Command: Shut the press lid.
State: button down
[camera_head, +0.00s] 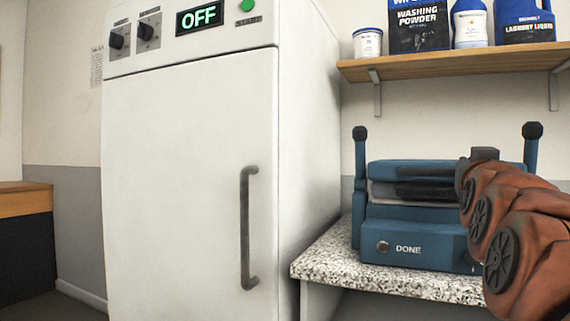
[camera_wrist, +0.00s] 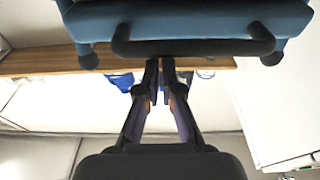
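The blue press (camera_head: 420,240) stands on the speckled counter at the right of the head view, with a button marked DONE on its front. Its blue lid (camera_head: 420,169) lies over a grey layer with a dark strip; I cannot tell whether it is fully down. In the upside-down wrist view, the blue press part (camera_wrist: 190,18) and a black handle bar (camera_wrist: 195,47) fill the top. My gripper (camera_wrist: 160,66) has its fingers together, empty, with the tips close by the bar; I cannot tell whether they touch it. In the head view my arm partly hides the press's right side.
A wooden shelf (camera_head: 440,65) with laundry products is above the press. A tall white cabinet (camera_head: 190,180) with a dark handle and an OFF display stands left of it. The speckled counter (camera_head: 340,268) has a bare strip in front of the press.

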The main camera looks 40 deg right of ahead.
jog(key=f, duration=0.2)
jog(key=w+f+y, duration=0.1)
jog(key=shift+d+f, duration=0.2)
jog(key=shift+d, duration=0.15)
notch_tip(320, 180, up, 13)
jog(key=s+h, duration=0.1)
jog(key=shift+a+r, duration=0.2)
jog(key=shift+a, duration=0.15)
